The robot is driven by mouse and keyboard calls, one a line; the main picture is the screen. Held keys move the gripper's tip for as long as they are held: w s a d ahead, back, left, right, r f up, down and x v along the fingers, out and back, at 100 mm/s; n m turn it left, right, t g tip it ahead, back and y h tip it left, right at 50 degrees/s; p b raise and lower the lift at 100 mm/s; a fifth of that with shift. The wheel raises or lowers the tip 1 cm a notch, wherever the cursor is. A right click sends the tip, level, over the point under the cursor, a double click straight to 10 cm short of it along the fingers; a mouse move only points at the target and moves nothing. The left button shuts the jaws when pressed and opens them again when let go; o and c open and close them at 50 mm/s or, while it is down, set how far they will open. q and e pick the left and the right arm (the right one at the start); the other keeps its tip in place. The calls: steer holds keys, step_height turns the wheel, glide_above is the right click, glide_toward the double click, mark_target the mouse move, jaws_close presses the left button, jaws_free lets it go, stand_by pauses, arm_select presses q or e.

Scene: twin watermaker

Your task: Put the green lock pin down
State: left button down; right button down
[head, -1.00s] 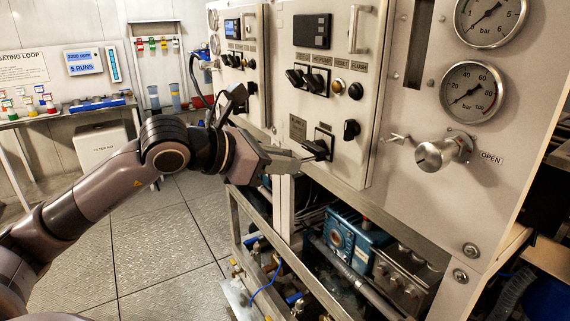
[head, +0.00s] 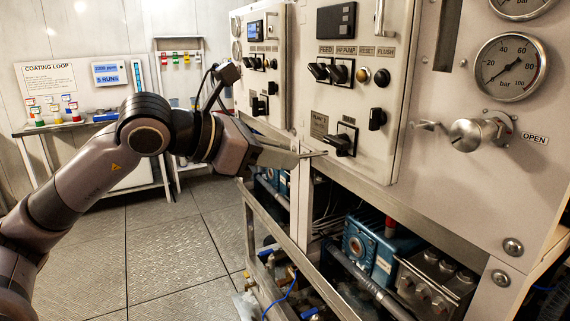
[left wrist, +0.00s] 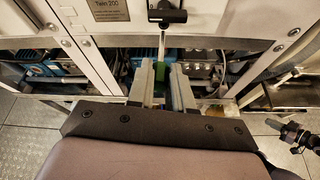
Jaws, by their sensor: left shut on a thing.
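My left gripper (head: 304,155) is in front of the lower edge of the switch panel. In the left wrist view its two pale fingers (left wrist: 162,88) are shut on the green lock pin (left wrist: 163,72). Only a small green part shows between the fingers; a pale rod runs on from it toward a black switch (left wrist: 167,15). In the head view the gripper hides the green part, and a thin pale tip shows just below the black switch (head: 343,143). I cannot tell whether it touches the panel. My right gripper is not clearly seen.
The cabinet with its gauge (head: 511,67) and valve knob (head: 474,135) fills the right. Below is an open frame rail (head: 273,218) with a blue pump (head: 366,243) and pipes. A bench with small coloured bottles (head: 57,112) stands at the back left. The floor at left is clear.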

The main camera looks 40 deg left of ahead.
arm_select(q)
steer(key=shift+s, duration=0.35)
stand_by(0.4)
steer(key=d+f+m+g+h+p, duration=0.1)
steer(key=d+f+h+p, duration=0.1)
steer(key=d+f+p, duration=0.5)
steer(key=d+f, duration=0.4)
steer(key=f, duration=0.5)
steer(key=shift+f+m, duration=0.2)
steer(key=shift+m, duration=0.1)
steer(key=shift+s+d, duration=0.1)
